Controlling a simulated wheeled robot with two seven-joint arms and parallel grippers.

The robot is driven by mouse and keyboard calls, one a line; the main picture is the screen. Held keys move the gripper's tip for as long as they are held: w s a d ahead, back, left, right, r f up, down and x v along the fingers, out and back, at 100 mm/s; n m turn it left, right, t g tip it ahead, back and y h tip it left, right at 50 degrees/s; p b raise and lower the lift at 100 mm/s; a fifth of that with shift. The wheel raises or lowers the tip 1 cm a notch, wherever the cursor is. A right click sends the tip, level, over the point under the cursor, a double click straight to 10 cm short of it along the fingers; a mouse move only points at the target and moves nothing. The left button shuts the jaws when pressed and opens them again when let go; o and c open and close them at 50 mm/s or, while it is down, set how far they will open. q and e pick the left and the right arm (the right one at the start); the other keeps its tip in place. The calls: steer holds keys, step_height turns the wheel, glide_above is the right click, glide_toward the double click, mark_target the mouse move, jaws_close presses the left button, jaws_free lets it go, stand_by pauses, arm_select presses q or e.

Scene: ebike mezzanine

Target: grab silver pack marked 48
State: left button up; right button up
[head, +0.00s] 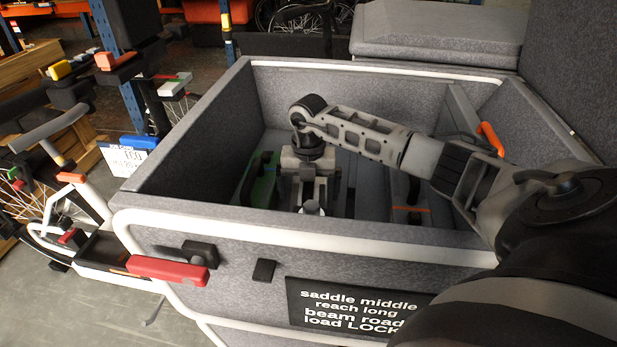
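My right arm reaches in from the right over a grey felt-sided cargo box (190,225). My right gripper (312,195) points down inside the box, and its fingers are partly hidden by its own body and the front wall. A small silver part (312,208) shows just below it, but I cannot tell what it belongs to. Grey surfaces (372,185) lie right of the gripper. No 48 marking is legible, so I cannot pick out the silver pack for sure. A green pack (263,185) with a black handle stands left of the gripper. My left gripper is out of view.
The box has a pale tubular rim (270,229) and a divided right side with an orange handle (490,138). A dark sign (350,308) is on its front. A red-gripped lever (167,269) juts out at front left. Bikes and a white card (127,158) stand left.

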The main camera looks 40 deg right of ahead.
steer(key=c, duration=1.9)
steer(key=shift+w+r, duration=0.25)
steer(key=shift+c, duration=0.5)
steer(key=shift+r, duration=0.1)
